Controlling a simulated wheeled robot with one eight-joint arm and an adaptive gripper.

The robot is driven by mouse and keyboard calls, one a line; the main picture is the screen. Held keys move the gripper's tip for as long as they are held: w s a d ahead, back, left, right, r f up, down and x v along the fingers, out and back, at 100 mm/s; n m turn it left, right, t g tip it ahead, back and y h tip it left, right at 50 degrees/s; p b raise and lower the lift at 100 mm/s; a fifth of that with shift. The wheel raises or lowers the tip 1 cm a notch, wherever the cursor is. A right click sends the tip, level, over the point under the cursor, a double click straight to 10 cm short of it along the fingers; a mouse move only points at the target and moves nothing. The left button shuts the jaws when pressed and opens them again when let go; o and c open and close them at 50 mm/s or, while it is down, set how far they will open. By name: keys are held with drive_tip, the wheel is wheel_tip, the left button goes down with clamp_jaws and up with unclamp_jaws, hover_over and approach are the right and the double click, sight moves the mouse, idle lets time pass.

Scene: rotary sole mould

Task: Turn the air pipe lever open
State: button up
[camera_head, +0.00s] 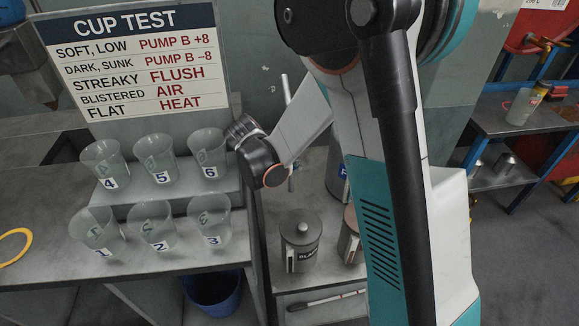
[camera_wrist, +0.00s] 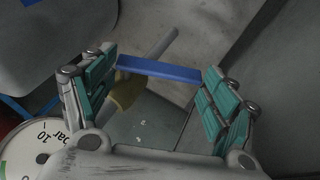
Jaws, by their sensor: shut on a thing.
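In the wrist view the air pipe lever (camera_wrist: 160,69) is a flat blue bar. It spans between the teal-padded fingers of my gripper (camera_wrist: 160,88), one end at each finger, and the gripper is shut on it. The lever lies crosswise to a slanting grey pipe (camera_wrist: 161,46). A brass-coloured valve body (camera_wrist: 127,90) shows below the lever's left part. In the head view my arm hides the gripper's fingers and the lever.
A round pressure gauge (camera_wrist: 35,155) marked bar sits at the wrist view's lower left. In the head view, numbered cups stand on a stepped bench under the CUP TEST sign (camera_head: 135,60). A lidded grey pot (camera_head: 299,240) stands on a lower shelf beside my arm.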

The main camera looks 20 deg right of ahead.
drive_tip(key=o, duration=1.5)
drive_tip(key=shift+d, duration=0.1)
